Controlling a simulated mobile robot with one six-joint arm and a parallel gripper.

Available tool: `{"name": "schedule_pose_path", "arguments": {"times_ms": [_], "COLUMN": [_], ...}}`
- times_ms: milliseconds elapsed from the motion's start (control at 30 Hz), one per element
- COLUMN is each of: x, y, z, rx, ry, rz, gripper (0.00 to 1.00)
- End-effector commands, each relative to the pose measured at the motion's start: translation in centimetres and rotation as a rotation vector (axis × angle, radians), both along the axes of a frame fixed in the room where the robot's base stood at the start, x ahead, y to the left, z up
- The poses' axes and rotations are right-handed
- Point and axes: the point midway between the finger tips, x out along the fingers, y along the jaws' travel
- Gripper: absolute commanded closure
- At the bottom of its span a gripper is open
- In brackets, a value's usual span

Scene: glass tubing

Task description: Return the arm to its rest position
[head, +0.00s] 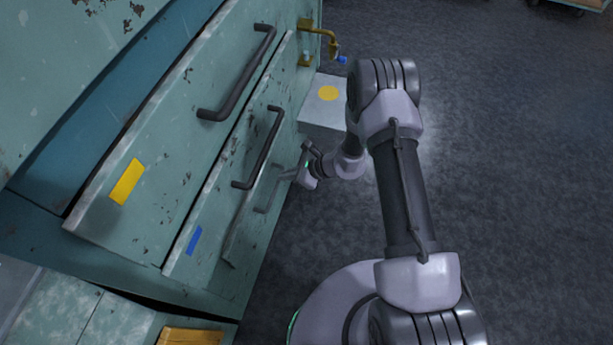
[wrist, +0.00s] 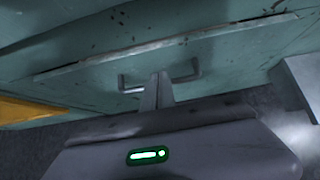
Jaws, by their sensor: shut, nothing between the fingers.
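My gripper (head: 291,174) is in the middle of the head view, beside the front of the teal cabinet's lower drawers. In the wrist view its fingers (wrist: 159,88) are together with nothing between them. They point at a drawer handle (wrist: 160,76), which shows on both sides of them. I cannot tell whether they touch it. My arm (head: 402,190) reaches from the bottom right of the head view up and then back down toward the cabinet.
The teal cabinet has an upper drawer with a yellow label (head: 127,182) and dark handle (head: 240,75), and a drawer below with a blue label (head: 194,240). A brass fixture (head: 318,38) sits at the cabinet's far edge. The floor (head: 520,150) at right is clear.

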Motion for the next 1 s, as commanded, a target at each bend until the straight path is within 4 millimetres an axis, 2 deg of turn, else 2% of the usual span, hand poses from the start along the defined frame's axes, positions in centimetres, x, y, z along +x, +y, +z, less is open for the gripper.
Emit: {"name": "schedule_pose_path", "arguments": {"times_ms": [33, 233, 500, 567, 667, 700, 767, 800, 867, 900, 1000], "x": [-0.2, -1.3, -1.6, -1.1, -0.4, -0.7, -2.1, -3.6, -6.2, -8.2, -13.6], "y": [-1.1, -4.4, -5.3, -5.2, -4.8, -4.7, -4.7, -4.9, -5.5, -6.1, -8.2], "z": [2.1, 5.0, 5.8, 7.6, 15.0, 19.2, 25.5, 29.1, 34.0, 36.7, 41.9], "rx": [0.0, -0.001, -0.002, -0.006, -0.034, -0.06, -0.115, -0.162, -0.244, -0.309, -0.499], "ry": [-0.002, -0.003, -0.006, -0.034, -0.151, -0.218, -0.323, -0.389, -0.484, -0.546, -0.685], "rz": [-0.005, -0.002, 0.005, 0.034, 0.17, 0.254, 0.388, 0.476, 0.6, 0.679, 0.856], "gripper": [1.0, 1.0, 1.0, 1.0, 1.0, 1.0, 1.0, 1.0, 1.0, 1.0, 1.0]}}
